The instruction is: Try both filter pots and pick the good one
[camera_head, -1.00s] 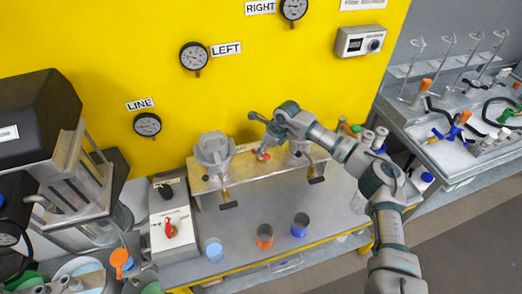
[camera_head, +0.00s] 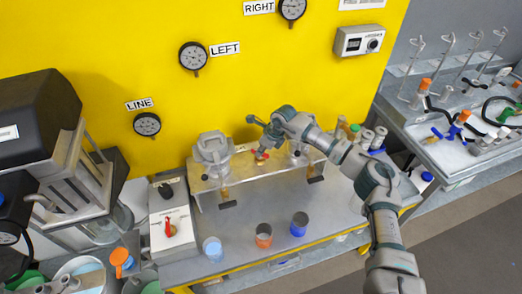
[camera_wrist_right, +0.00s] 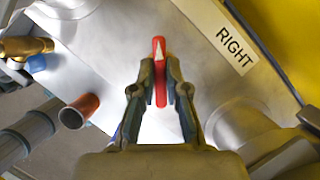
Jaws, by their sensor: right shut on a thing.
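The left filter pot (camera_head: 212,147), a grey lidded cylinder, stands upright on the raised metal bracket (camera_head: 242,172). The right filter pot (camera_head: 298,152) stands at the bracket's other end, partly hidden by my right arm. Between them is a red selector handle (camera_head: 261,155). In the right wrist view the red handle (camera_wrist_right: 159,45) carries a white arrow mark and lies between the fingers, beside a RIGHT label (camera_wrist_right: 235,38). My right gripper (camera_head: 264,148) is shut on this handle; its fingers also show in the wrist view (camera_wrist_right: 160,78). My left gripper is not in view.
Gauges marked LINE (camera_head: 147,124), LEFT (camera_head: 193,56) and RIGHT (camera_head: 292,8) hang on the yellow panel. Orange (camera_head: 263,236), blue (camera_head: 299,225) and clear (camera_head: 213,249) cups stand near the front edge. A switch box (camera_head: 171,232) stands left; bottles (camera_head: 367,138) stand right.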

